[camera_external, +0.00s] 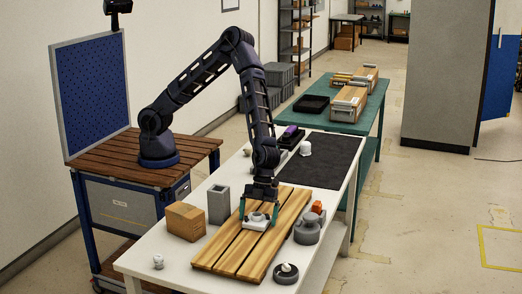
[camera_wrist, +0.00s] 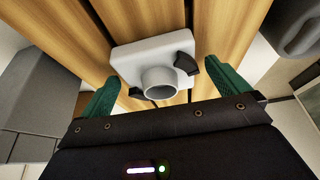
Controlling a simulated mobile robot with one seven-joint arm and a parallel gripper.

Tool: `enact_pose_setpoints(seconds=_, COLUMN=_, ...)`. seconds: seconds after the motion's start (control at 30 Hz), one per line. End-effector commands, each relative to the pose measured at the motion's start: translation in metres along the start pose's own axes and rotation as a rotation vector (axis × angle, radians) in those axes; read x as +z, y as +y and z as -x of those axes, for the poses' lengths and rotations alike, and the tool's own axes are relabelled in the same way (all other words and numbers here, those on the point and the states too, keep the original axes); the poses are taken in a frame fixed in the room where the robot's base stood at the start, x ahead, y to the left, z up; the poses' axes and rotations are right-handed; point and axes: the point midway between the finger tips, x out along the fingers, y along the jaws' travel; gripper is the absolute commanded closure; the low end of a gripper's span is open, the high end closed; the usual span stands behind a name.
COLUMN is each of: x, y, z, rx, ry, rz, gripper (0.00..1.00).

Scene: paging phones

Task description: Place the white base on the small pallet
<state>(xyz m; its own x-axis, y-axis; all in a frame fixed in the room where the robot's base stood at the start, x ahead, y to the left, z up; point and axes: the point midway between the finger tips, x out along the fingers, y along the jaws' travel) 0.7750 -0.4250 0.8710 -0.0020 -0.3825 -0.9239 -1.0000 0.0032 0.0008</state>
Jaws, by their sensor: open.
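The white base (camera_external: 255,221) is a pale block with a round socket on top. It lies on the small pallet (camera_external: 230,257), a rack of wooden slats on the white table. In the wrist view the white base (camera_wrist: 150,55) sits flat on the slats, with a small black part at its right side. My gripper (camera_external: 259,210) points down over it, its green fingers on either side of the base. In the wrist view my gripper (camera_wrist: 166,88) is open, and gaps show between the fingers and the base.
A cardboard box (camera_external: 185,221) and a grey square holder (camera_external: 219,204) stand left of the pallet. A black mat (camera_external: 325,160) lies behind, mostly clear.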

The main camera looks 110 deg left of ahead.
Motion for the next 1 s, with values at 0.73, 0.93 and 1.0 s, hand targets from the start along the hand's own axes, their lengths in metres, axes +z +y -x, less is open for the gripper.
enact_pose_setpoints(seconds=0.73, x=0.0, y=0.0, z=0.113, rx=-0.002, ry=0.0, rz=0.001, gripper=0.0)
enact_pose_setpoints(seconds=0.93, x=0.002, y=0.003, z=0.126, rx=-0.006, ry=-0.015, rz=0.012, gripper=0.0)
enact_pose_setpoints(seconds=1.0, x=0.006, y=0.008, z=0.135, rx=-0.014, ry=-0.038, rz=0.03, gripper=0.0)
